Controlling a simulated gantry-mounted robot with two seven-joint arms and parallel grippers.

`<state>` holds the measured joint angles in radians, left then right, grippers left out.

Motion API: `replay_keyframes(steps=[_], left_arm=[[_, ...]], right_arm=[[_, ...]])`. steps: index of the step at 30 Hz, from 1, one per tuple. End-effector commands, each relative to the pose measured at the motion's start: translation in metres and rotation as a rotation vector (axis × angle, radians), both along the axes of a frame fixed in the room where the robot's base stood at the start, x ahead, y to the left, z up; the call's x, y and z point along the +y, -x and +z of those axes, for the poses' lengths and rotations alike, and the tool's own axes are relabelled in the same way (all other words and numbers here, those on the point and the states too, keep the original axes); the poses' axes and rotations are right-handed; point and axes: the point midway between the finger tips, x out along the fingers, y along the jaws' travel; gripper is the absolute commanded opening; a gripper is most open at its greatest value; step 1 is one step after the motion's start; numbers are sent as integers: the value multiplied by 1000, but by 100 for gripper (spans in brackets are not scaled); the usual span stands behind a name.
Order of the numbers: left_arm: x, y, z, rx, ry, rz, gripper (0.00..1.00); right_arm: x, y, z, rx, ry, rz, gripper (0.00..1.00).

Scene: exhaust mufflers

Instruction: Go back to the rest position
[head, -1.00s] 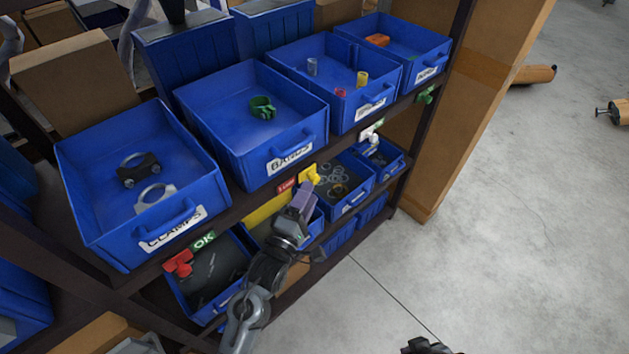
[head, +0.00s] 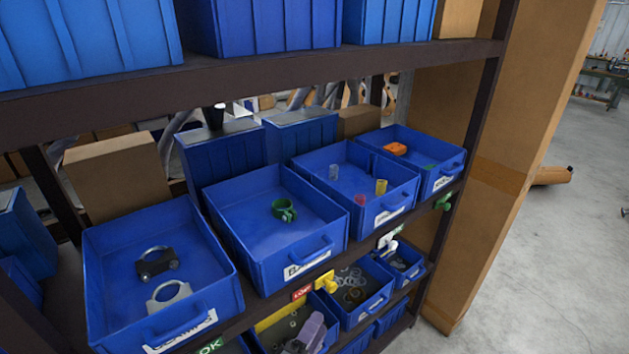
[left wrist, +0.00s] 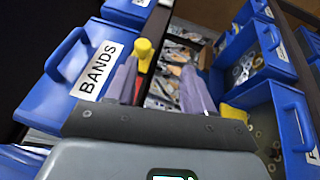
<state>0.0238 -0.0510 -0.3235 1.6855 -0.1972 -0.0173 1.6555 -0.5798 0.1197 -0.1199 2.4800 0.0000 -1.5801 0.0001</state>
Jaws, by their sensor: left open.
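My left gripper (head: 306,334) shows at the bottom edge of the head view, in front of the lower row of bins. In the left wrist view it (left wrist: 160,88) is open, with its two purple-grey fingers apart and no object held. A yellow knob (head: 326,282) sits beside a red label (head: 302,293) on the shelf edge, a little above the gripper. In the left wrist view the yellow knob (left wrist: 143,49) appears close to the left finger; I cannot tell whether they touch. My right gripper is not in view.
Blue bins line the shelf: the clamps bin (head: 101,262), the bands bin (head: 262,245) and others to the right. An upper shelf board (head: 250,72) crosses above them. A dark post (head: 470,130) and cardboard (head: 520,160) stand right. Open floor (head: 560,240) lies beyond.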

Motion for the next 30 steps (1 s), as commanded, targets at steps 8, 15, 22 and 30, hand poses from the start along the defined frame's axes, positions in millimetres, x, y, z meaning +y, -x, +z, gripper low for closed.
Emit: replay_keyframes(steps=[8,15,22,30], left_arm=[[50,68,-78,169,-55,65,53],[129,147,-119,377,-582,125,53],[192,221,-116,519,-1211,-79,53],[220,282,-106,529,-1673,-557,53]], right_arm=[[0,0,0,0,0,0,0],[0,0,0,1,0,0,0],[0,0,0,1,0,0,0],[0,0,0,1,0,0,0]])
